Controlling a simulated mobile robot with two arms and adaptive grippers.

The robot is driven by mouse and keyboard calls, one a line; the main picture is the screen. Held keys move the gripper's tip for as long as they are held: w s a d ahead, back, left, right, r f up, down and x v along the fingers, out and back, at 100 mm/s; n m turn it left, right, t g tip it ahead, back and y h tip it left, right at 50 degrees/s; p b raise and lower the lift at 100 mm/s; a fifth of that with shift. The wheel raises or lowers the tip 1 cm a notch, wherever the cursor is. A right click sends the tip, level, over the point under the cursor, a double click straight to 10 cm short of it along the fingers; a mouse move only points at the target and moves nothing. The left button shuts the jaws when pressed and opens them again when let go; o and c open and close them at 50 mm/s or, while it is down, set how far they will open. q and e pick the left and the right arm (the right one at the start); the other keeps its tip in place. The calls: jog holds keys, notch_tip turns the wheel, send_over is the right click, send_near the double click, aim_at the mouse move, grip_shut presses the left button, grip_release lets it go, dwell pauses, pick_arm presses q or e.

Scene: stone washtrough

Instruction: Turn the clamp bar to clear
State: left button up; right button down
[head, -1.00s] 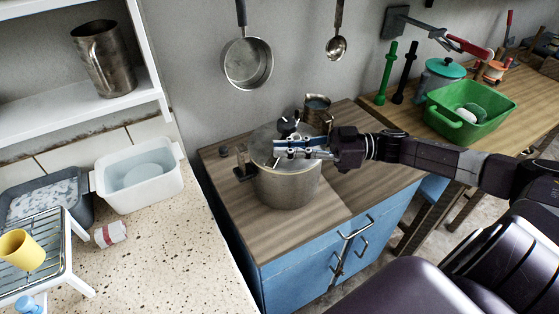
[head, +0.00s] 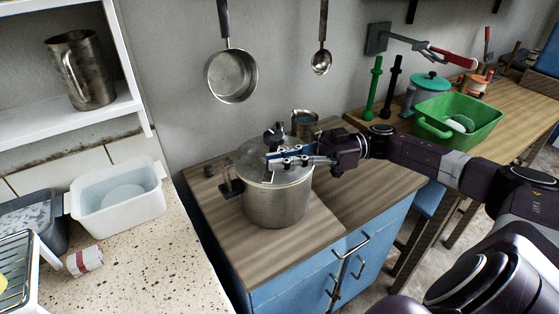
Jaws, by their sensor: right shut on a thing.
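A steel pot (head: 276,204) with a lid stands on the wooden top of a blue cabinet. It has a dark handle (head: 229,180) at its left side. A dark knob (head: 274,133) stands above the lid. My right gripper (head: 272,159) reaches in from the right, just over the lid and in front of the knob. It is shut on the clamp bar, which its fingers mostly hide, so I cannot tell the bar's exact angle. My left gripper is not in view.
A small metal mug (head: 304,124) stands close behind the pot. A pan (head: 231,77) and a ladle (head: 321,62) hang on the wall above. A green basin (head: 459,123) is at the right. A white tub (head: 118,203) stands on the left counter. The cabinet's front top is clear.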

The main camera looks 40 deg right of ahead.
jog(key=c, duration=2.3)
grip_release()
jog(key=shift+c, duration=0.2)
jog(key=v, duration=1.2)
jog(key=shift+r, duration=0.1)
